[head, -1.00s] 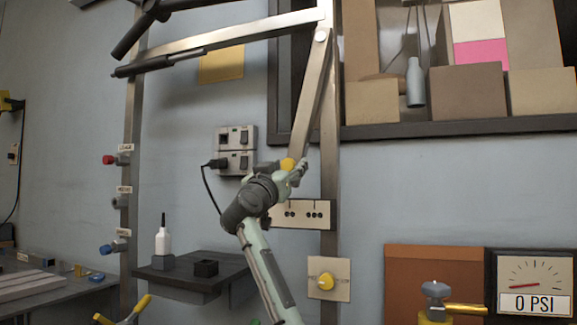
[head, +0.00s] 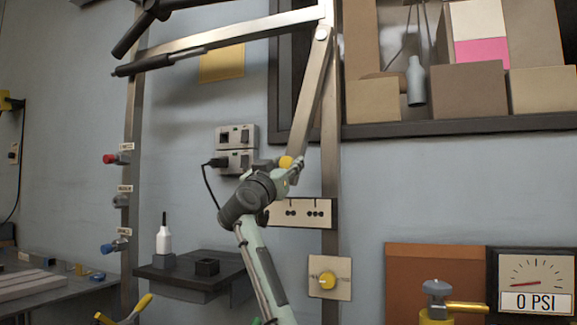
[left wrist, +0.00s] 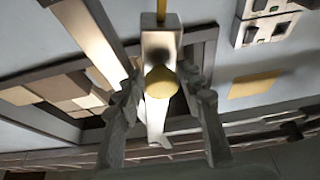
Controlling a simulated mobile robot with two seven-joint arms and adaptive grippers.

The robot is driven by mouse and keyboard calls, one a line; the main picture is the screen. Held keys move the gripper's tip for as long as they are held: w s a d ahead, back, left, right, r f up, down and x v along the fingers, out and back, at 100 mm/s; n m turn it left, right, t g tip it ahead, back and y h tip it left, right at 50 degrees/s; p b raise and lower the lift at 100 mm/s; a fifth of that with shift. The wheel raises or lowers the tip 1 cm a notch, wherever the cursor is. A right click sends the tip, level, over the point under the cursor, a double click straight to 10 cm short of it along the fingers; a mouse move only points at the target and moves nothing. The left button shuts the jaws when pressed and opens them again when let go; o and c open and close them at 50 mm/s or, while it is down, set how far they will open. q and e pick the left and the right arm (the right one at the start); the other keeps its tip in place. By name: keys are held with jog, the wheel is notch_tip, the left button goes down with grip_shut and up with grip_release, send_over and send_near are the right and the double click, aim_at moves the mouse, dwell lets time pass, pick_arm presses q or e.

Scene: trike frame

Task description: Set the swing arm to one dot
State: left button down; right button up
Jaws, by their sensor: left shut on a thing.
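The swing arm (head: 312,95) is a flat metal bar hanging from a pivot at the top of the post, its lower end tilted left. A yellow knob (head: 286,162) is at its lower end; it also shows in the left wrist view (left wrist: 162,82). My left gripper (head: 292,170) is shut on the knob, with a finger on each side in the left wrist view (left wrist: 165,105). The pale dot plate (head: 318,206) is just below, with slots and groups of dots. Its left end is hidden behind my gripper. My right gripper is not in view.
Grey switch boxes (head: 236,137) with a plugged black cable are on the wall left of the gripper. A dark shelf (head: 180,276) holds a white bottle (head: 163,240). A yellow dial (head: 327,280) is below the dot plate. A gauge (head: 534,280) reads 0 PSI.

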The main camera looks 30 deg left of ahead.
pick_arm(q)
jog(key=a, duration=0.1)
jog(key=a+r+m, duration=0.1)
jog(key=s+a+m, duration=0.1)
jog(key=a, duration=0.1)
jog(key=shift+r+h, duration=0.3)
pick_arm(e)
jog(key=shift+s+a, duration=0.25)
pick_arm(q)
jog(key=c, duration=1.1)
grip_release()
jog(key=shift+c, duration=0.2)
jog(key=shift+f, duration=0.1)
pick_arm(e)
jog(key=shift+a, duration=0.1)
pick_arm(q)
jog(key=v, duration=1.2)
jog(key=shift+f, duration=0.15)
